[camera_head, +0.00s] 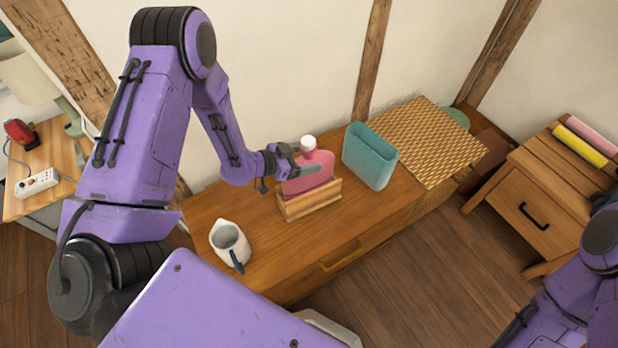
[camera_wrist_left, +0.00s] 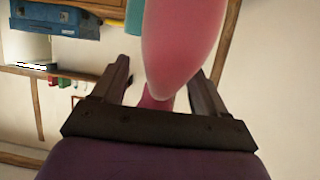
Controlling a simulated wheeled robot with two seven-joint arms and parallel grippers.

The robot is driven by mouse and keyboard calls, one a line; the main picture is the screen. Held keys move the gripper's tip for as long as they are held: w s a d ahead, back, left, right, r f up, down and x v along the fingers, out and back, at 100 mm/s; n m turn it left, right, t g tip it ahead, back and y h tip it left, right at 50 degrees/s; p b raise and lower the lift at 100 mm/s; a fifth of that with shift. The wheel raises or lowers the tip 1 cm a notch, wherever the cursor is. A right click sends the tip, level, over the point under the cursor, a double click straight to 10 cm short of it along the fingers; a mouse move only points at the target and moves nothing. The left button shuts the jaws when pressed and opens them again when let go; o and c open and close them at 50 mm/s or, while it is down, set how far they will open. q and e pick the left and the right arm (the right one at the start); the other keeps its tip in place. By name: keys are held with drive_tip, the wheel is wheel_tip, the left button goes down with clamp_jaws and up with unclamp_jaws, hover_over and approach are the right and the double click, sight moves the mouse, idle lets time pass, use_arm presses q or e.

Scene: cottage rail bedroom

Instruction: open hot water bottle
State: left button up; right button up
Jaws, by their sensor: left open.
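A pink hot water bottle (camera_head: 309,179) with a white cap (camera_head: 308,143) stands upright in a small wooden holder (camera_head: 310,202) on the wooden cabinet. My left gripper (camera_head: 296,168) is at the bottle's upper left side, below the cap. In the left wrist view, the pink bottle (camera_wrist_left: 182,40) shows between the two spread fingers of my left gripper (camera_wrist_left: 160,72). I cannot tell whether either finger touches it. The cap does not show clearly in the left wrist view. My right arm enters at the lower right of the head view; its gripper is not seen.
A teal open container (camera_head: 370,157) stands right of the bottle, near a woven mat (camera_head: 430,140). A white pitcher (camera_head: 230,243) with a dark handle stands at the cabinet's left. A wooden drawer unit (camera_head: 540,200) with rolled items stands at right. The cabinet's front strip (camera_head: 350,225) is clear.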

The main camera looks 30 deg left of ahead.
use_arm(q)
drive_tip(key=shift+w+d+f, duration=0.2)
drive_tip(key=shift+w+d, duration=0.1)
drive_tip(key=shift+w, duration=0.1)
clamp_jaws()
drive_tip(key=shift+r, duration=0.15)
